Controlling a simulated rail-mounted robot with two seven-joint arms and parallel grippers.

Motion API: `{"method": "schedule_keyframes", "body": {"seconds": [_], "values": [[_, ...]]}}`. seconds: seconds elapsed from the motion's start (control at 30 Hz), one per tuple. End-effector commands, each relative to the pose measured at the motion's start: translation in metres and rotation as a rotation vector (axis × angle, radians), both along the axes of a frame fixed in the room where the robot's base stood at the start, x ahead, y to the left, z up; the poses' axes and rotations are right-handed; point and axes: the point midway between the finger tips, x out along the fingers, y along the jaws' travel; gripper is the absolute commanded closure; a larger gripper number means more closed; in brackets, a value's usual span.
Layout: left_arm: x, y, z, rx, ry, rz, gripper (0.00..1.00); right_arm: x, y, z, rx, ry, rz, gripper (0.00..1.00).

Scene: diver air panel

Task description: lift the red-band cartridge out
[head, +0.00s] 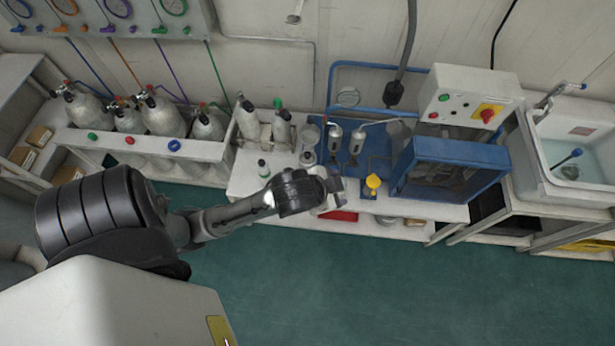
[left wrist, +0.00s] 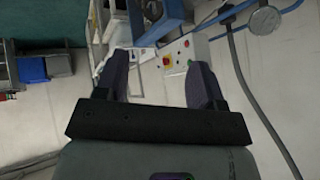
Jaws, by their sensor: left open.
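I cannot pick out a red-band cartridge in either view. Two grey cylindrical housings, one on the left (head: 335,137) and one on the right (head: 356,140), stand at the blue back panel (head: 377,149) on the bench in the head view; no red band shows on them. My left gripper (head: 335,184) is over the bench's front part, in front of these housings. In the left wrist view its two fingers (left wrist: 161,82) are apart with nothing between them. The arm and gripper hide part of the bench. My right gripper is in neither view.
A blue machine (head: 450,168) and a control box (head: 470,97) with a red-and-yellow switch stand right of the housings. A yellow-topped item (head: 373,182) is close right of my gripper. Gas cylinders (head: 163,117) stand left, a sink (head: 575,150) right. The green floor (head: 370,285) is clear.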

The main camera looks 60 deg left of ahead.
Motion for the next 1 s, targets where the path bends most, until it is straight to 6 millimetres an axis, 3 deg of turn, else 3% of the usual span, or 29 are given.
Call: {"method": "schedule_keyframes", "body": {"seconds": [0.03,0.37,0.47,0.6,0.67,0.8,0.9,1.0], "values": [[0.018,0.008,-0.020,0.046,-0.046,-0.015,0.37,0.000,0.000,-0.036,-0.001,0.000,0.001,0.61],[0.112,0.069,-0.056,0.331,-0.161,-0.064,0.37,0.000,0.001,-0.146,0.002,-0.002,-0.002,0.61],[0.136,0.099,-0.072,0.403,-0.134,-0.060,0.37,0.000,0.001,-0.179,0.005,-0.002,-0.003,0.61],[0.161,0.153,-0.096,0.469,-0.045,-0.026,0.37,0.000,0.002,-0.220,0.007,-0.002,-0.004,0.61],[0.168,0.181,-0.107,0.478,0.010,0.004,0.37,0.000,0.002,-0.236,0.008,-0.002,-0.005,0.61],[0.164,0.262,-0.138,0.426,0.203,0.118,0.37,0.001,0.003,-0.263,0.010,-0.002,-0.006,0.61],[0.146,0.305,-0.160,0.322,0.361,0.202,0.37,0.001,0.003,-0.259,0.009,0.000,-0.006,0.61],[0.128,0.326,-0.187,0.188,0.493,0.272,0.37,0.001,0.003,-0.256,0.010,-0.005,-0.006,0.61]]}}
